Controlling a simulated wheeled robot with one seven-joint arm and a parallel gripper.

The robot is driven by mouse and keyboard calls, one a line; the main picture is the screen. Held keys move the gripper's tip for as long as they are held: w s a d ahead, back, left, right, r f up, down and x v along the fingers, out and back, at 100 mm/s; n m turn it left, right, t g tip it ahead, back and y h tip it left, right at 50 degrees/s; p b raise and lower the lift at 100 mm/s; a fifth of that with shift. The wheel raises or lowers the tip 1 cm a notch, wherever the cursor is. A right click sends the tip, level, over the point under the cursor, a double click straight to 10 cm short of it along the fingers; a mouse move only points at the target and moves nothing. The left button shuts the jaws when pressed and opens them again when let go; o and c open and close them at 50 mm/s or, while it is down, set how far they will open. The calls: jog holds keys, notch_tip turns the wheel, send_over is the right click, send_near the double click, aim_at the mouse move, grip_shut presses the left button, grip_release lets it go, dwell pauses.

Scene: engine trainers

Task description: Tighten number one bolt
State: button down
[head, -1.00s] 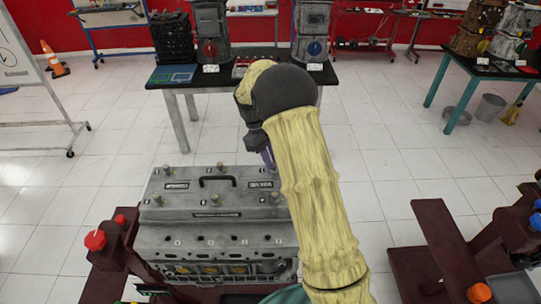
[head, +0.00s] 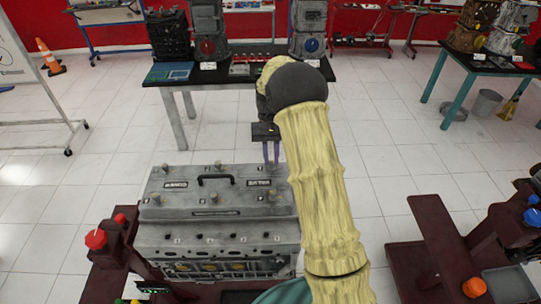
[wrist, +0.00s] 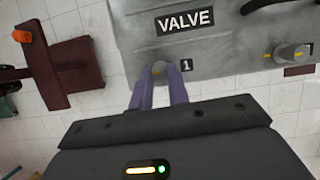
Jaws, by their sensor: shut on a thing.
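The number one bolt (wrist: 159,68) stands on the grey valve cover (head: 240,184), between the "VALVE" label and the cover's edge, with a "1" mark beside it in the wrist view. My gripper (wrist: 161,88) has two purple fingers, one on each side of the bolt, and is shut on it. In the head view my gripper (head: 272,160) points down at the cover's far right corner. The bolt's head is mostly hidden there by the fingers.
Other bolts, such as one at the far left (head: 165,169), stand on the cover, with a black handle (head: 216,178) in the middle. The grey engine block (head: 215,240) sits below on a dark red stand (head: 100,285). A table (head: 215,77) with engine parts stands behind, across open floor.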

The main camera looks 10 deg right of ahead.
dwell(0.3)
jog(key=c, duration=1.3)
grip_release()
jog(key=shift+c, duration=0.2)
jog(key=shift+w+r+b, duration=0.3)
jog(key=shift+r, duration=0.2)
jog(key=v, duration=1.6)
jog(key=shift+d+r, duration=0.15)
jog(key=shift+r, duration=0.05)
jog(key=shift+s+f+t, duration=0.1)
jog(key=shift+s+t, duration=0.1)
jog(key=shift+t, duration=0.1)
